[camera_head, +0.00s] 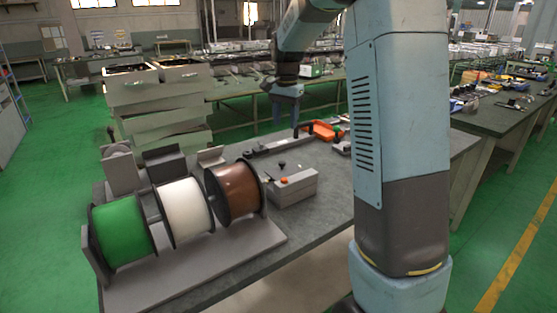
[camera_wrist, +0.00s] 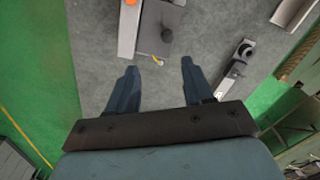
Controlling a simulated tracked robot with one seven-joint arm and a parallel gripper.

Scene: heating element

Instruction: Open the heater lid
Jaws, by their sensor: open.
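A grey box (camera_head: 292,187) with an orange button and small dark knobs on top stands on the workbench. A long low grey device (camera_head: 278,146) with an upright black part at its right end lies behind it. I cannot tell for certain which is the heater, and no raised lid is clear. My gripper (camera_head: 287,118) hangs above the bench's far part, fingers down. In the wrist view my gripper (camera_wrist: 158,66) is open, with nothing between its fingers. A dark block (camera_wrist: 161,28) with a round knob lies just beyond the fingertips, beside a grey bar (camera_wrist: 128,28).
Green, white and brown spools (camera_head: 182,208) stand on a rack at the bench's front left. An orange item (camera_head: 325,130) lies at the far right of the bench. A black-and-grey piece (camera_wrist: 235,66) lies right of my fingers. Bare bench top lies between these things.

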